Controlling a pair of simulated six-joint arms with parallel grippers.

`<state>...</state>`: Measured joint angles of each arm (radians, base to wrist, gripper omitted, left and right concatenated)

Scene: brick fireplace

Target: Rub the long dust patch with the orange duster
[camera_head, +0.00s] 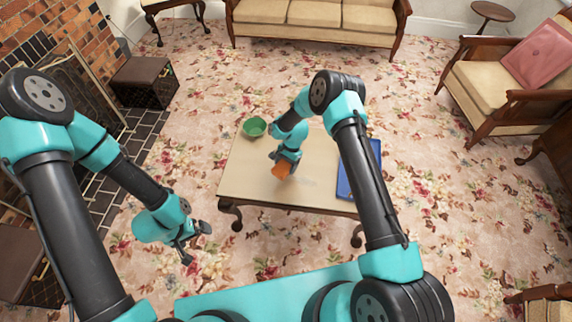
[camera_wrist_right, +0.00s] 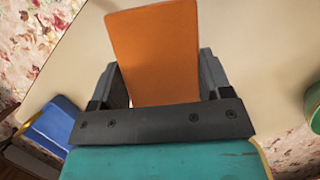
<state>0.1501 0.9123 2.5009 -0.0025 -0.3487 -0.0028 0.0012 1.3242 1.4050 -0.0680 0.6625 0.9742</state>
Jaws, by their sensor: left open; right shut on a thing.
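The orange duster (camera_head: 283,169) is held between the fingers of my right gripper (camera_head: 287,158), over the front middle of the table. It also shows as a flat orange block (camera_wrist_right: 155,55) between both fingers in the right wrist view. A faint greyish dust patch (camera_head: 304,182) lies on the table top just right of the duster; its left end may be hidden by the duster. I cannot tell if the duster touches the table. My left gripper (camera_head: 192,244) is open and empty, left of the table above the carpet.
The beige table (camera_head: 245,180) carries a green bowl (camera_head: 254,127) at its back left and a blue flat item (camera_head: 344,181) at its right side, partly behind my right arm. The table's front left is clear. A sofa and armchair stand farther off.

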